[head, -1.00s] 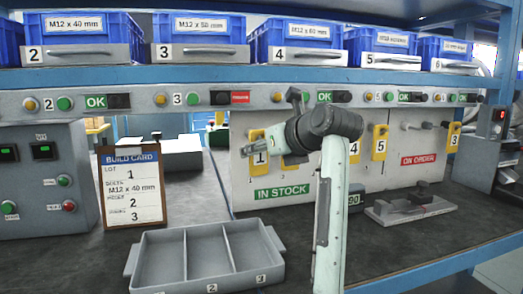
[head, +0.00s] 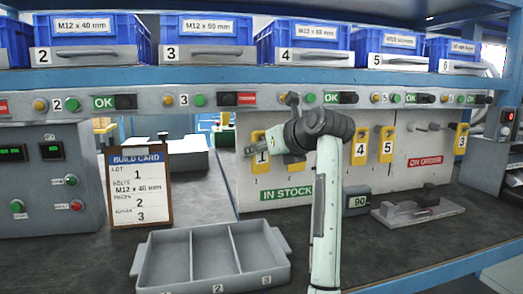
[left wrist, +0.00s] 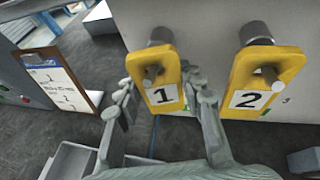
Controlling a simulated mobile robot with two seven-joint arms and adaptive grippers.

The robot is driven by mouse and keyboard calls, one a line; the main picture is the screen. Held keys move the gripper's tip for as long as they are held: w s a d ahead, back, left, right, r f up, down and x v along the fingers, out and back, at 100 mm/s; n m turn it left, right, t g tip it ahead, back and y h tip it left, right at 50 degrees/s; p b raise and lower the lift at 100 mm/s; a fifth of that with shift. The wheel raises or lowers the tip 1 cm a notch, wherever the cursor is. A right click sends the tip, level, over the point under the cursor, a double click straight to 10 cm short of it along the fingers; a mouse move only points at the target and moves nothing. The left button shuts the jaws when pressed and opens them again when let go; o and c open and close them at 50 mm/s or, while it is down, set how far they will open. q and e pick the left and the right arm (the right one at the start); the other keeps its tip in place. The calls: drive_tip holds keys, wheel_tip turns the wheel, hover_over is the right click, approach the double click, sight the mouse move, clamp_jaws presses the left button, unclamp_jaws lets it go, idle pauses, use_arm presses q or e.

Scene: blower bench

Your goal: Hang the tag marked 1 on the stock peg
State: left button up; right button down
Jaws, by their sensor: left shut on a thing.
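The yellow tag marked 1 (head: 258,140) is at a peg on the board above the green IN STOCK sign (head: 286,193). In the left wrist view the tag (left wrist: 162,96) has a peg end showing through its upper hole. My left gripper (left wrist: 158,90) has a finger at each side edge of this tag and is shut on it. In the head view the left gripper (head: 262,152) is partly hidden by its own wrist. The yellow tag marked 2 (left wrist: 250,90) hangs on the neighbouring peg to the right. My right gripper is not in view.
Tags 4 (head: 361,146) and 5 (head: 387,144) hang further right. Tag 3 (head: 461,139) is beyond the red ON ORDER sign (head: 431,161). A build card (head: 139,190) stands left, behind a grey divided tray (head: 137,262). Blue bins (head: 304,41) line the shelf above.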

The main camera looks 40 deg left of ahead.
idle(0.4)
use_arm(q)
drive_tip(key=o, duration=1.2)
drive_tip(key=v, duration=1.2)
